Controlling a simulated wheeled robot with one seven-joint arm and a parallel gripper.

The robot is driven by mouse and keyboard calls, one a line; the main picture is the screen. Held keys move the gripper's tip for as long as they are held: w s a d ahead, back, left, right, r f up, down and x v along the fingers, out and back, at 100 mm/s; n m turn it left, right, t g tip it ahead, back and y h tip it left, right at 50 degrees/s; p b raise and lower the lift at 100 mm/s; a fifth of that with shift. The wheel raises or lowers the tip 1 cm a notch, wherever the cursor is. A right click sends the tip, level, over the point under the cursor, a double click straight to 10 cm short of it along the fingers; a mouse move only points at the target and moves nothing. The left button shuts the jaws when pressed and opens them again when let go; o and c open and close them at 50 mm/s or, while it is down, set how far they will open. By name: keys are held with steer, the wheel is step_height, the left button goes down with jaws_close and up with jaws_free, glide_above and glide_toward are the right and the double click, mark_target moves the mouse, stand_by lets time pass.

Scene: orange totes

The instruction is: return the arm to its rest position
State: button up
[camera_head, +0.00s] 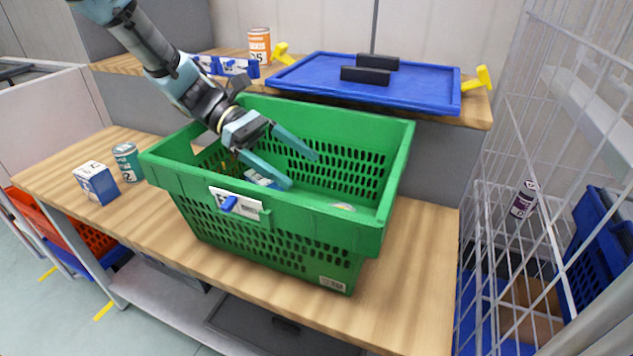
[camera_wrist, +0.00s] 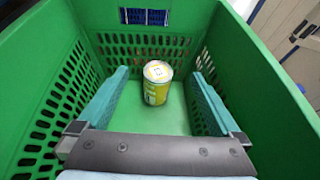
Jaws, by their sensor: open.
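My arm (camera_head: 165,65) reaches down from the upper left in the head view. My gripper (camera_head: 303,171) is open and empty, with its two pale teal fingers spread inside the upper part of the green crate (camera_head: 275,205). In the wrist view my gripper (camera_wrist: 160,76) points into the crate. A yellow can (camera_wrist: 157,84) stands upright on the crate floor beyond the fingers, appearing between them without visible contact. In the head view a blue and white item (camera_head: 262,179) lies in the crate, partly hidden by the front wall and a finger.
The crate stands on a wooden bench. A blue-white box (camera_head: 97,183) and a teal can (camera_head: 128,162) stand left of it. Behind is a raised shelf with a blue tray (camera_head: 310,83) and an orange-white can (camera_head: 259,46). A white wire cage (camera_head: 540,150) is at right.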

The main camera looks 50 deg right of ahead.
steer(key=shift+v, duration=0.9)
steer(key=shift+r, duration=0.1)
